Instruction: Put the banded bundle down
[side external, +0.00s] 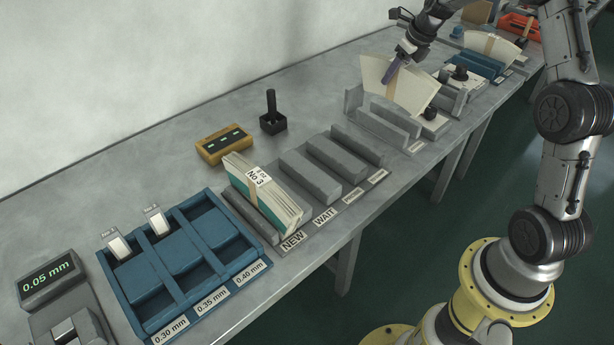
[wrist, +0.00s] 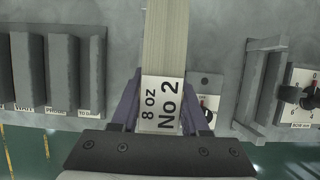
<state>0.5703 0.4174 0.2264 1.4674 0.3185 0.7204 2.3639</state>
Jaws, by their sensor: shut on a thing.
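My gripper (side external: 396,66) is shut on the banded bundle (side external: 410,92), a fan-shaped stack of cream sheets with a tan band. In the wrist view the bundle (wrist: 165,40) stands edge-on between the purple fingers (wrist: 160,108), with a white label reading "8 oz No 2" (wrist: 160,103). In the side view it is upright, slightly tilted, at the grey rack (side external: 385,122) with low walls. Its lower edge is partly hidden, so I cannot tell whether it touches the rack or bench.
Grey slots marked NEW, WAIT and more (side external: 310,172) lie to the left; a "No 3" bundle (side external: 262,192) stands in the first. A dial device (wrist: 300,95) is right of the bundle. A blue tray (side external: 180,262), yellow box (side external: 224,144) and another fan stack (side external: 492,45) share the bench.

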